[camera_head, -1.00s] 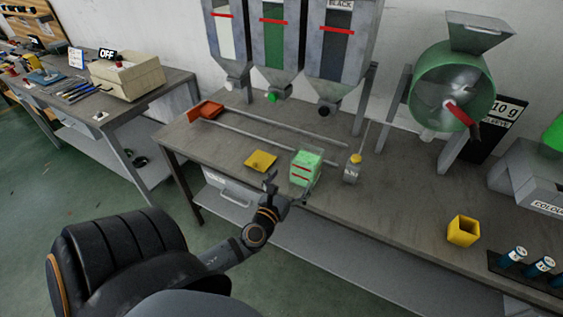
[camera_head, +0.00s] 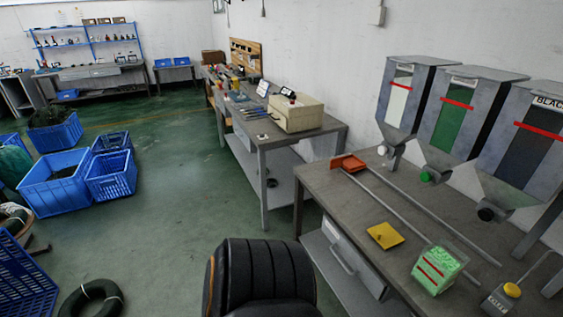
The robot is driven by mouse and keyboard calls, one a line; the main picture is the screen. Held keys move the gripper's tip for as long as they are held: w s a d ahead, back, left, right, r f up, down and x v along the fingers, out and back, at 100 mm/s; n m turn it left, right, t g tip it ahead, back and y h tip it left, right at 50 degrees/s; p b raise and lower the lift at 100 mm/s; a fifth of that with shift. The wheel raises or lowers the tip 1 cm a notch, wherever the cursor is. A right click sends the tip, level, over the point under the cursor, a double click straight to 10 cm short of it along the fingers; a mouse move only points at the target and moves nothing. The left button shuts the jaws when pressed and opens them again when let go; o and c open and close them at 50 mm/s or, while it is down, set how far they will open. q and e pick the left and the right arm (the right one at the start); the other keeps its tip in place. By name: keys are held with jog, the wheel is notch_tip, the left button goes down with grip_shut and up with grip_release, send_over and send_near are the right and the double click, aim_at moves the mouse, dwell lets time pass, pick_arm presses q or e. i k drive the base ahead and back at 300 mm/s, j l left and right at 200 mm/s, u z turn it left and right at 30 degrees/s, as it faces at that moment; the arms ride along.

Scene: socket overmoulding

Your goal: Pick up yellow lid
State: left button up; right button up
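The yellow lid (camera_head: 384,235) is a flat yellow square with a small dark mark at its middle. It lies flat on the grey workbench (camera_head: 345,203), left of a clear container of green granules (camera_head: 437,268). Neither of my grippers shows in this view, and nothing is seen touching the lid.
Hoppers (camera_head: 463,112) hang above the bench's back. Blue crates (camera_head: 65,180) stand on the floor at left.

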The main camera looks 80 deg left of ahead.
aim_at(385, 233)
jog(key=k+u, duration=0.1)
jog(key=u, duration=1.35)
